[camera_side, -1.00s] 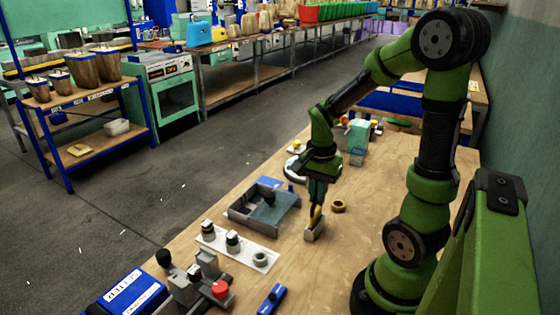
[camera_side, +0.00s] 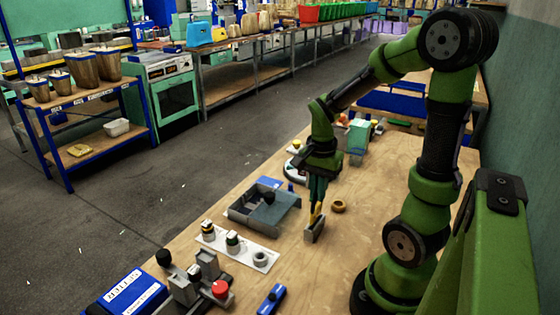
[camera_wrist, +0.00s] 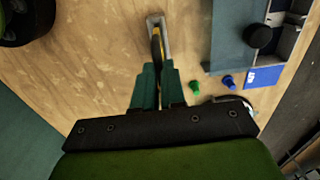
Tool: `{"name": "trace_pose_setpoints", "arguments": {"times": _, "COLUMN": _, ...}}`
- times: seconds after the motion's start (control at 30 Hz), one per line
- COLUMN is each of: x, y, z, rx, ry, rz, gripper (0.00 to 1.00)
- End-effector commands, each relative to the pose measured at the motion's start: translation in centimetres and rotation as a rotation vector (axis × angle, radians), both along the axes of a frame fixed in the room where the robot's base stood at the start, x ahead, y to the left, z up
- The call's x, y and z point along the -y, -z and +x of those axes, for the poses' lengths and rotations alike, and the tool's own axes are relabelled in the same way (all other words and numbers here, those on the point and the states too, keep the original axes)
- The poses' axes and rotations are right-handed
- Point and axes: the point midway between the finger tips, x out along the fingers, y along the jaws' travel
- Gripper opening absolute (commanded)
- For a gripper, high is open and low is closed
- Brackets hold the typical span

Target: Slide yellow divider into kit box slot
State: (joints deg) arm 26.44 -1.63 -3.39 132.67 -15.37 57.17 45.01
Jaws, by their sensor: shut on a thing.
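The yellow divider (camera_wrist: 156,45) is upright between the fingertips of my gripper (camera_wrist: 158,70), which is shut on it. In the side view my gripper (camera_side: 317,203) points down, with a narrow yellow strip of the divider (camera_side: 315,213) showing. A grey slotted holder (camera_side: 315,232) is around or right beside the divider's lower end; it also shows in the wrist view (camera_wrist: 153,20). I cannot tell if the divider is clear of it. The grey kit box (camera_side: 288,221) is left of my gripper, apart from it. Its slot cannot be made out.
A brass ring (camera_side: 338,206) lies right of my gripper. A white plate (camera_side: 262,259) with several round parts is in front of the kit box. A lever press with a red knob (camera_side: 220,289) and a blue part (camera_side: 271,299) are nearer. Bare wood lies between gripper and box.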

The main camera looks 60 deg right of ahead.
Motion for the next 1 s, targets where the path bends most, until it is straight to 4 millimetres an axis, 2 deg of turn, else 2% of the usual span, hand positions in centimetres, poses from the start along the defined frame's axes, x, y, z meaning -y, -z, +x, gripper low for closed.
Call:
{"name": "trace_pose_setpoints", "arguments": {"times": 0.7, "x": 0.0, "y": -3.8, "z": 0.0, "rx": 0.001, "ry": 0.0, "rz": -0.001, "gripper": 0.0}}
{"name": "trace_pose_setpoints", "arguments": {"times": 1.0, "x": 0.0, "y": -4.0, "z": 0.0, "rx": 0.0, "ry": 0.0, "rz": 0.0, "gripper": 0.0}}
